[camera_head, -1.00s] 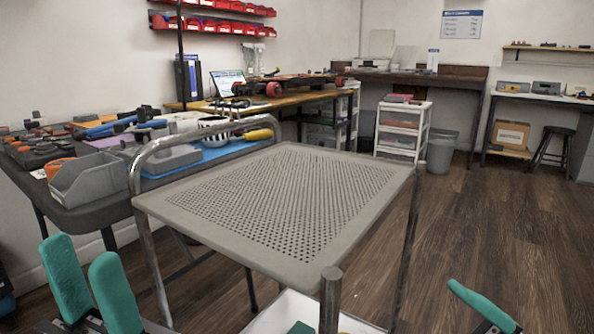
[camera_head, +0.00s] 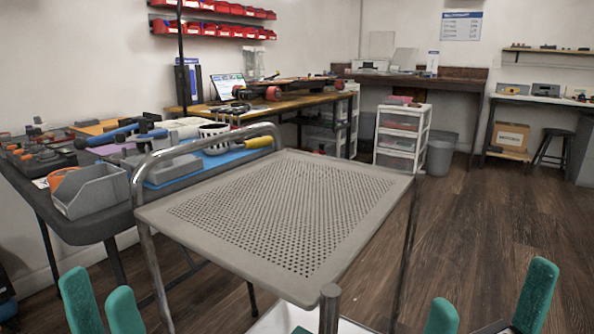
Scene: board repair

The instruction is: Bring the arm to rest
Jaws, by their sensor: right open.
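My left gripper (camera_head: 97,283) shows at the bottom left as two teal fingers with a narrow empty gap between them. My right gripper (camera_head: 490,284) shows at the bottom right, its two teal fingers wide apart with nothing between them. Both grippers are in front of the grey perforated cart top (camera_head: 280,215), on either side of its near corner. The lower parts of both grippers are cut off by the frame edge.
A metal cart rail (camera_head: 205,146) runs along the cart's left side. Behind it, a dark table (camera_head: 85,230) holds a grey bin (camera_head: 98,195), a blue mat (camera_head: 190,170) and tools. A white lower tray (camera_head: 265,322) shows under the cart.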

